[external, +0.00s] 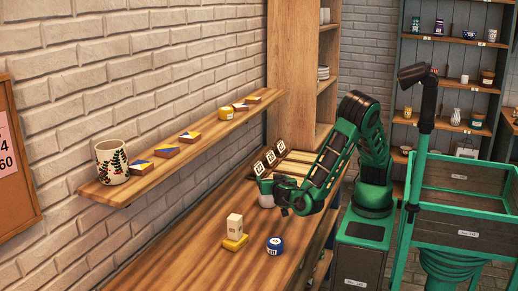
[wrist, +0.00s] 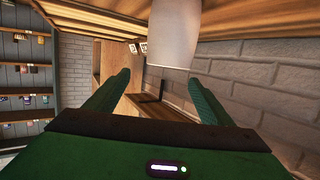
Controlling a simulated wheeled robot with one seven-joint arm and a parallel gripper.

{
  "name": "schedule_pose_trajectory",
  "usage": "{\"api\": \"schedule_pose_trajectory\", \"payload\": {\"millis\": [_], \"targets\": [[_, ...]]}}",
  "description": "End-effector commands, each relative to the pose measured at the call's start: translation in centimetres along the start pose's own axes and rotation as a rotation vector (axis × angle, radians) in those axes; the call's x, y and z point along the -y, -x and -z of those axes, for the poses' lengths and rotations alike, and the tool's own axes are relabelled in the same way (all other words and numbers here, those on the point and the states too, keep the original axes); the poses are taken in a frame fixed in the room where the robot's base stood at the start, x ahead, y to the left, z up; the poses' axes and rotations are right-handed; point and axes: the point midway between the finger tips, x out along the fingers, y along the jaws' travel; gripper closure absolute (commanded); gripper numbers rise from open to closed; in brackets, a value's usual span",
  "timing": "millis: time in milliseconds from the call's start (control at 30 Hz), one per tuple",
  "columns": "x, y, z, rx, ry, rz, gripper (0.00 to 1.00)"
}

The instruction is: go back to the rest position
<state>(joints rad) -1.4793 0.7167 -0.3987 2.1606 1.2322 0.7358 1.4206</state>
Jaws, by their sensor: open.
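My gripper (external: 268,190) is over the wooden worktop at the end of my bent arm. In the wrist view, its two green fingers (wrist: 160,85) stand wide apart with nothing held between them. A plain pale vessel-like object (wrist: 175,35) shows beyond the fingers in the wrist view, cut off by the top edge.
A white block on a yellow base (external: 235,228) and a blue jar (external: 275,245) stand on the worktop (external: 205,265). Small framed cards (external: 270,158) stand behind the gripper. A wall shelf (external: 150,180) holds a painted mug (external: 111,162) and several small blocks. A green cart (external: 460,190) is at right.

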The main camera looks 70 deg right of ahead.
Motion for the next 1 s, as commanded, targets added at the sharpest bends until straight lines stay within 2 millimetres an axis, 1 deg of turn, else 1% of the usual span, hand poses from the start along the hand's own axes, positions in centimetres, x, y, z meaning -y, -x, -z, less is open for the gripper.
{"api": "schedule_pose_trajectory", "payload": {"millis": [33,100,200,367,400,500,600,700,833,1000], "targets": [[-0.4,-1.7,0.9,0.030,-0.005,-0.043,0.25],[-1.2,-3.9,1.7,0.078,0.015,-0.097,0.25],[-2.7,-6.7,2.2,0.164,0.071,-0.167,0.25],[-5.8,-10.8,2.9,0.331,0.166,-0.263,0.25],[-6.8,-11.8,3.0,0.377,0.189,-0.284,0.25],[-9.1,-13.8,3.4,0.496,0.241,-0.321,0.25],[-11.5,-15.4,3.8,0.614,0.284,-0.342,0.25],[-13.9,-16.7,4.2,0.730,0.317,-0.344,0.25],[-17.1,-17.7,4.8,0.873,0.349,-0.324,0.25],[-21.0,-18.3,5.5,1.039,0.375,-0.258,0.25]]}}
